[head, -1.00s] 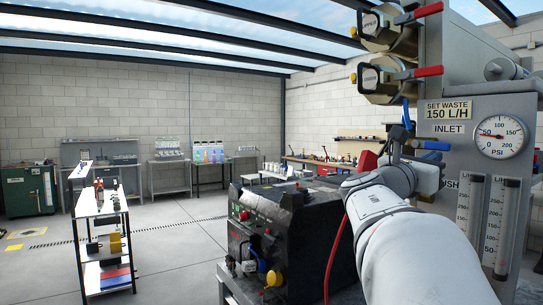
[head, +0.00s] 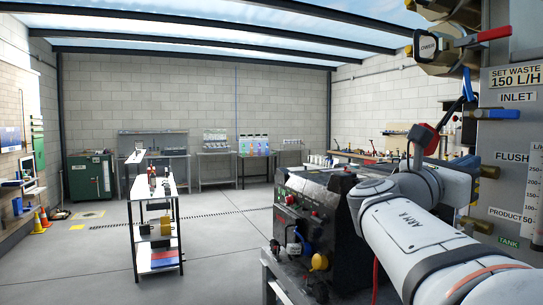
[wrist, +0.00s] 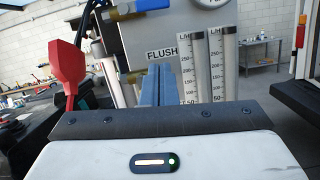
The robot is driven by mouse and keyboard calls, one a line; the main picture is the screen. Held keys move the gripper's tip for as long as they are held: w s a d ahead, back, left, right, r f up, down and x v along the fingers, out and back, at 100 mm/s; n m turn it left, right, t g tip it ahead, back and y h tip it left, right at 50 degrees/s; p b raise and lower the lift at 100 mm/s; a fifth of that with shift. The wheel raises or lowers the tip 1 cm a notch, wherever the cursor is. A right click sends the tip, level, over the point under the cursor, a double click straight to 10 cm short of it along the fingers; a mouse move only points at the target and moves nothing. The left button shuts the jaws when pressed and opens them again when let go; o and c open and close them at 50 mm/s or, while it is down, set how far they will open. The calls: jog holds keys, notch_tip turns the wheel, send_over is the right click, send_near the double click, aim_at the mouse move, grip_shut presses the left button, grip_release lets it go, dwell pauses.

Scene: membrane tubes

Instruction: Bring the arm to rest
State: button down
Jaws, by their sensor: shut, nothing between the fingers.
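My gripper (wrist: 160,84) shows in the wrist view with its two blue-grey fingers together, shut and empty. The fingers point toward a grey panel marked FLUSH, with clear flow tubes (wrist: 193,65) behind and to their right; I cannot tell the gap. In the head view my white arm (head: 420,240) reaches from the lower right toward the middle, beside the dark machine. The fingertips cannot be made out there.
The grey panel (head: 508,158) with valves stands close at the right. A red handle (wrist: 68,62) is left of my gripper. A black machine (head: 310,215) stands left of the arm. A white shelf cart (head: 152,190) stands further left, with open floor between.

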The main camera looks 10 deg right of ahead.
jog(key=w+a+f+m+t+y, duration=0.1)
jog(key=a+f+m+y, duration=0.35)
jog(key=f, duration=0.75)
jog(key=a+f+m+y, duration=0.3)
jog(key=a+f+y, duration=0.25)
jog(key=f, duration=0.65)
jog(key=s+a+f+m+y, duration=0.2)
jog(key=a+f+m+y, duration=0.3)
jog(key=a+f, duration=0.3)
jog(key=s+a+f+m+g+y+p, duration=0.1)
jog(key=s+a+f+m+y, duration=0.1)
jog(key=a+f+m+y, duration=0.3)
jog(key=a+f, duration=0.3)
jog(key=a, duration=0.3)
jog(key=shift+s+a+m+y+p, duration=0.2)
jog(key=shift+s+m+y+p, duration=0.1)
jog(key=shift+s+m, duration=0.05)
jog(key=shift+d, duration=0.1)
